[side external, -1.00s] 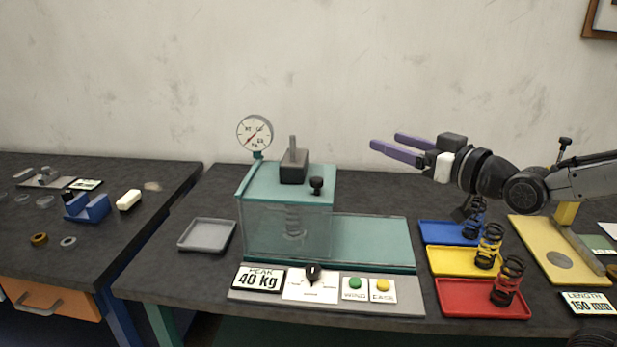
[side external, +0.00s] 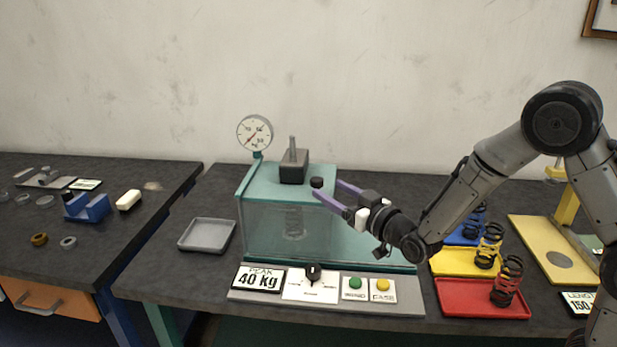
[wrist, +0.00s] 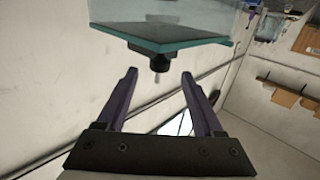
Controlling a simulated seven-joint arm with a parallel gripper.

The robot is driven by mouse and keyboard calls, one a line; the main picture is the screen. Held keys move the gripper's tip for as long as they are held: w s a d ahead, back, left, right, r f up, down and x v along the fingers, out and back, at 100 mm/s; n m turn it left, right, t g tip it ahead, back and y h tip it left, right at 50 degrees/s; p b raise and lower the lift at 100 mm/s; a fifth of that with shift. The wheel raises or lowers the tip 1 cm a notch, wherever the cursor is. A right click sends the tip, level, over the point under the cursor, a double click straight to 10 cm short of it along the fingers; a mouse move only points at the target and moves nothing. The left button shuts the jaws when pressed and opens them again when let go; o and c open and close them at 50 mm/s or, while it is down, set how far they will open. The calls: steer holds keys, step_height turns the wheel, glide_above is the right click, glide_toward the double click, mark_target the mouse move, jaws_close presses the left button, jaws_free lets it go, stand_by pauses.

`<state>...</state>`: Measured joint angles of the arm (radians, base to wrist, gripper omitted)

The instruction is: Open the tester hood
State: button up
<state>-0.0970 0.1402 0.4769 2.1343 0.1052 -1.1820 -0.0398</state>
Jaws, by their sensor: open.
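The tester hood (side external: 285,215) is a clear box with a teal-tinted top on the tester's green base, and it sits closed over a spring (side external: 293,222).
A grey block with a post (side external: 294,168) rises at the hood top, with a dial gauge (side external: 255,133) behind left. A control panel (side external: 330,290) lies in front. A grey tray (side external: 207,234) is at left; yellow (side external: 450,268) and red (side external: 455,298) trays with springs are at right.

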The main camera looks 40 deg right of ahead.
mark_target(313, 179)
steer(key=w, duration=0.9)
jaws_close()
stand_by(1.3)
